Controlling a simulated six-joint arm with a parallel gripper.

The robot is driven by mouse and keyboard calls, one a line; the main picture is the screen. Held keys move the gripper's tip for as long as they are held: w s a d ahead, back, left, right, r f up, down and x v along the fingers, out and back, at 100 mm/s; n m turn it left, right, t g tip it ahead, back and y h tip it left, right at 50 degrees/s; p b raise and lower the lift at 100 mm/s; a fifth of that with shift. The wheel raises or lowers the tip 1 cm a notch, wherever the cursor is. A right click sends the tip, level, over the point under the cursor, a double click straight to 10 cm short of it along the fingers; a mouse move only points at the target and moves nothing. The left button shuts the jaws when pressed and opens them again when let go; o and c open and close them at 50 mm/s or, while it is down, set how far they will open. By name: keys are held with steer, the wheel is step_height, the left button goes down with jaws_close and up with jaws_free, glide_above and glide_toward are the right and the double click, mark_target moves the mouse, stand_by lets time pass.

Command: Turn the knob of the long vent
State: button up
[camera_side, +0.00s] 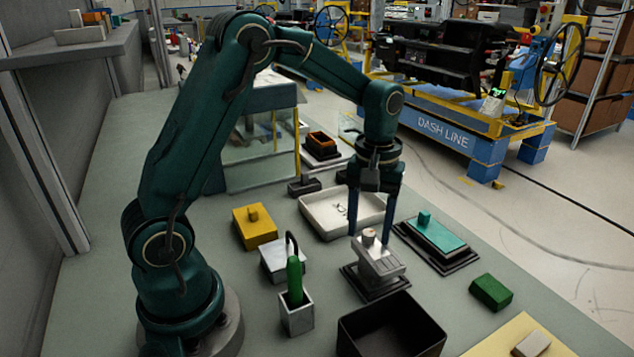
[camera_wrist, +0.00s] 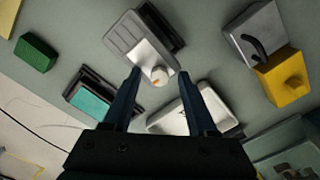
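The long vent (camera_side: 380,266) is a pale grey slatted block on a dark base on the bench. Its round whitish knob (camera_side: 369,236) stands up at the end under my gripper. My gripper (camera_side: 369,239) points down over the vent, open. In the wrist view my gripper (camera_wrist: 160,72) has one fingertip on each side of the knob (camera_wrist: 158,75), which has a small orange mark. Gaps show between the knob and both fingers there. The slatted end of the long vent (camera_wrist: 127,33) reaches away from the fingers. I cannot tell how deep the fingertips sit beside the knob.
A teal block with a knob (camera_side: 433,236) on a dark base stands to the right. A white tray (camera_side: 318,222) is behind the vent. A yellow knobbed block (camera_side: 254,228), a metal holder with a green handle (camera_side: 296,311), a black bin (camera_side: 391,330) and a green block (camera_side: 491,292) surround it.

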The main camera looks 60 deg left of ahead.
mark_target(369, 232)
steer(key=shift+r, duration=2.6)
